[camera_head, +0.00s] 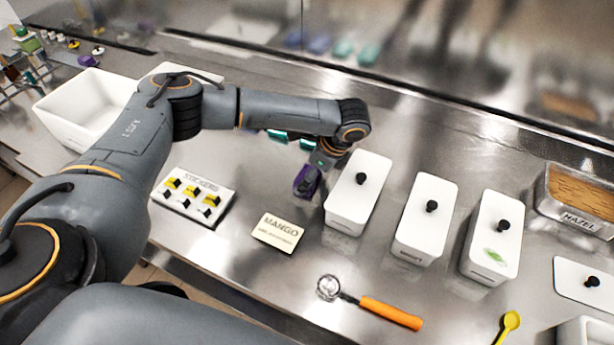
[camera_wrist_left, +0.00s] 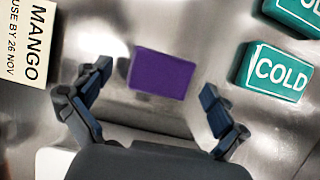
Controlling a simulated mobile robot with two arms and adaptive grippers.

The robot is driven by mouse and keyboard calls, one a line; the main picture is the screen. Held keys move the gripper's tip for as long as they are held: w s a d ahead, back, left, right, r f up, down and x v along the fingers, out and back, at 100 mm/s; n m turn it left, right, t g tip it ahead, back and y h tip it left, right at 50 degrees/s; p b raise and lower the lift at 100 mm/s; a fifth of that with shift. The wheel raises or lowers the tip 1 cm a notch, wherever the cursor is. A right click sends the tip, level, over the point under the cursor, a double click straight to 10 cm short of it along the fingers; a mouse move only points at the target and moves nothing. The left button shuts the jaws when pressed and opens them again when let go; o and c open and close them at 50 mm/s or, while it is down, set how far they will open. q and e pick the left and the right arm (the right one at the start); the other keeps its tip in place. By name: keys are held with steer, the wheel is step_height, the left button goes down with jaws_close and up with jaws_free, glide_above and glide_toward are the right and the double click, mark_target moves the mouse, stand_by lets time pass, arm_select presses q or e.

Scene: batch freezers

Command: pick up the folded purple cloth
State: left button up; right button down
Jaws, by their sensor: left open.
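The folded purple cloth (camera_head: 306,182) lies on the steel counter, left of the nearest white lidded tub. In the left wrist view the cloth (camera_wrist_left: 162,73) shows as a flat purple block, ahead of and between my fingertips. My left gripper (camera_wrist_left: 154,88) is open, with one finger on each side of the cloth in that view and nothing held. In the head view my left gripper (camera_head: 318,168) is right at the cloth and hides part of it. Whether the fingers touch the cloth I cannot tell. My right gripper is not in view.
A white lidded tub (camera_head: 357,195) stands close to the right of the cloth. A MANGO card (camera_head: 278,232) and a stickers box (camera_head: 193,197) lie in front and left. Teal COLD packs (camera_wrist_left: 272,75) lie near the gripper. A scoop (camera_head: 390,313) lies at the front.

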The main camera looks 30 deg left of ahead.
arm_select(q)
steer(key=shift+a+f, duration=0.1)
steer(key=shift+f, duration=0.25)
steer(key=c, duration=1.2)
steer(key=shift+r, duration=0.1)
steer(key=shift+c, duration=0.2)
steer(key=shift+r+b, duration=0.3)
steer(key=shift+r, duration=0.25)
steer(key=s+d+r+b, duration=0.1)
steer(key=s+d+r, duration=0.8)
steer(key=s+r, duration=0.1)
steer(key=shift+v, duration=0.95)
steer(key=shift+s, duration=0.15)
